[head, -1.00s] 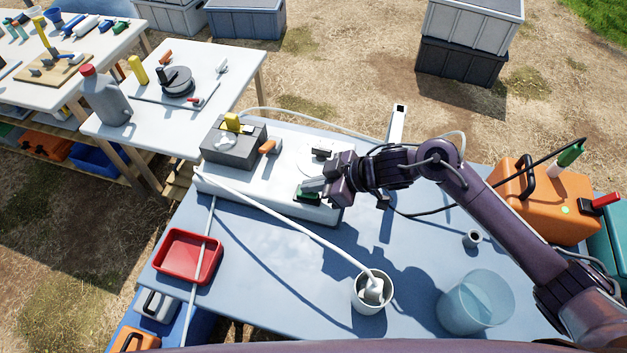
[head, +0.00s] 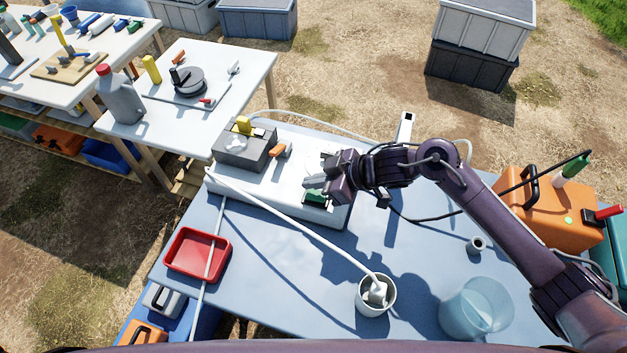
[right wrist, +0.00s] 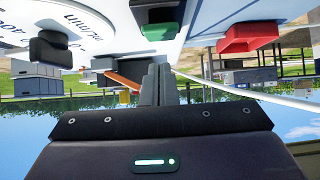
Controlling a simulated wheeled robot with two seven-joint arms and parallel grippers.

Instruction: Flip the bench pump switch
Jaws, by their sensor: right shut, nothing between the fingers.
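The bench pump (head: 262,190) is a white box on the blue table, with a grey pump head (head: 240,150) on its far left part. Its green switch (head: 315,200) sits at the near right corner, partly hidden by my right gripper in the head view. The right wrist view shows the switch (right wrist: 161,31) in a dark housing, above the fingers in the picture. My right gripper (head: 312,183) is shut and empty, its fingertips just above and beside the switch; I cannot tell whether they touch. A black dial knob (right wrist: 50,48) is also on the panel. My left gripper is out of view.
A white tube crosses from the pump to a white cup (head: 362,302) at the front. A red tray (head: 184,255) lies left, a clear beaker (head: 468,312) front right, and an orange case (head: 545,205) right. The table between tray and cup is mostly clear.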

